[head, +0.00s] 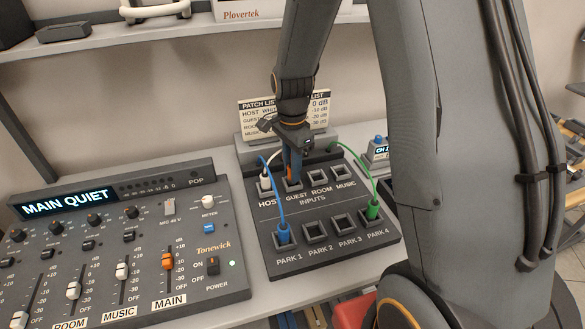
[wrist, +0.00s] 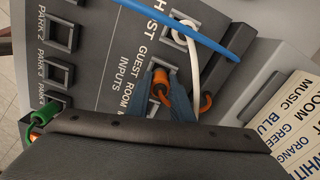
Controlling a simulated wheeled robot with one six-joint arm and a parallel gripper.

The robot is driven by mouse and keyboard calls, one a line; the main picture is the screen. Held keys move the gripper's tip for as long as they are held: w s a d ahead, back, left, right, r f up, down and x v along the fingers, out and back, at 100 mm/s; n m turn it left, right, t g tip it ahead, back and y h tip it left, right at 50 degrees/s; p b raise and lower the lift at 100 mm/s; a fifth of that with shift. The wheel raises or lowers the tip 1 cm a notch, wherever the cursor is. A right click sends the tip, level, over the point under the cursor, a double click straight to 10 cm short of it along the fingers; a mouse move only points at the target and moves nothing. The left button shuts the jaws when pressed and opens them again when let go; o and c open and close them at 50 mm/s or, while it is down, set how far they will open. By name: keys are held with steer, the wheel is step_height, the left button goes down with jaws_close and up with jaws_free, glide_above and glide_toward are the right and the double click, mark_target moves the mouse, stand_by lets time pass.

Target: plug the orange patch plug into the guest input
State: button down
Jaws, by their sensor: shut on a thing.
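My gripper (head: 292,170) points down over the guest input (head: 293,185) on the patch panel. Its blue fingers (wrist: 163,104) are shut on the orange patch plug (wrist: 162,84), whose orange cable (wrist: 207,101) loops off to the right in the wrist view. In the head view only a sliver of the orange plug (head: 290,172) shows between the fingers. The plug is at the guest socket, upright as far as I can see. The fingers hide its lower end, so I cannot tell how deep it sits.
A white plug (head: 265,182) is in HOST, a blue plug (head: 283,233) in PARK 1 and a green plug (head: 373,210) in PARK 4. The room socket (head: 319,177) and music socket (head: 344,173) are empty. A patch list card (head: 310,118) stands behind; a mixer (head: 140,255) is left.

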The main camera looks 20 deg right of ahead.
steer(key=shift+f, duration=0.6)
steer(key=c, duration=1.8)
jaws_free()
steer(key=shift+c, duration=0.2)
steer(key=shift+r, duration=0.1)
steer(key=shift+r+p, duration=3.9)
steer(key=shift+r, duration=1.6)
steer(key=s+n+t+b, duration=0.1)
steer(key=s+n+b, duration=0.4)
steer(key=s+n, duration=1)
steer(key=shift+s+b, duration=0.3)
steer(key=shift+s, duration=0.85)
